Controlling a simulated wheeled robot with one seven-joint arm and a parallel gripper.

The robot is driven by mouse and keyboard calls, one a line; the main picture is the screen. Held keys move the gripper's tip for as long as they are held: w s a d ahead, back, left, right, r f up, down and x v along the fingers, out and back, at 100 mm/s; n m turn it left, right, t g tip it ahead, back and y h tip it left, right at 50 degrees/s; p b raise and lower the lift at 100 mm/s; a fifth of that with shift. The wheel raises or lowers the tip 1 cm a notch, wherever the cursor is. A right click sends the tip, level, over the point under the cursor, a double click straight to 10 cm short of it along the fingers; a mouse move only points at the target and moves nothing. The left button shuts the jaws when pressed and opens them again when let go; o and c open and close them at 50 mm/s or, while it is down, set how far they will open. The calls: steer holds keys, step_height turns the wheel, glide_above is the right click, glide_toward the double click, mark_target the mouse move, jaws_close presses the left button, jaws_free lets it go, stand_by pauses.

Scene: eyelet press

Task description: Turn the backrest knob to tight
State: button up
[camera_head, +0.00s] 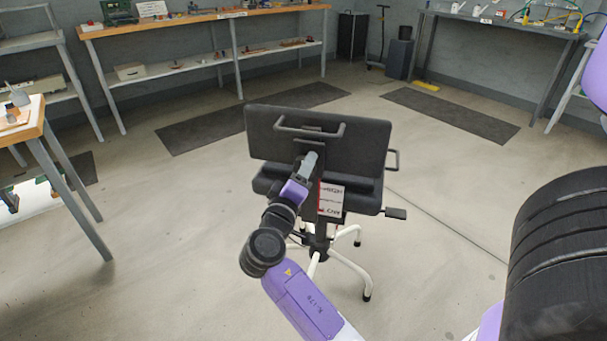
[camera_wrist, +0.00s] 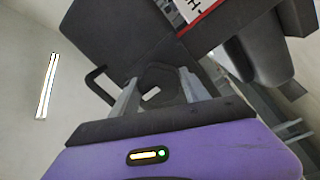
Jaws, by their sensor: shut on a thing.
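The chair (camera_head: 345,140) stands with the back of its dark backrest towards me in the head view. The backrest knob (camera_wrist: 160,80), dark and many-sided with a pale slot mark, shows between my fingers in the wrist view. My gripper (camera_wrist: 160,92) is shut on the knob, with one grey finger at each side. In the head view my gripper (camera_head: 306,165) reaches the upright behind the backrest and hides the knob. I cannot read from the mark how tight the knob is.
A white and red label (camera_head: 331,200) hangs beside the chair's upright. A black lever (camera_head: 396,213) sticks out at the seat's right. A bar handle (camera_head: 309,128) crosses the backrest. Benches (camera_head: 230,14) line the walls.

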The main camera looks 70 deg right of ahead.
stand_by(0.4)
steer(key=o, duration=1.4)
steer(key=shift+c, duration=0.2)
steer(key=a, duration=0.8)
steer(key=shift+s+f, duration=0.15)
steer(key=shift+f, duration=0.1)
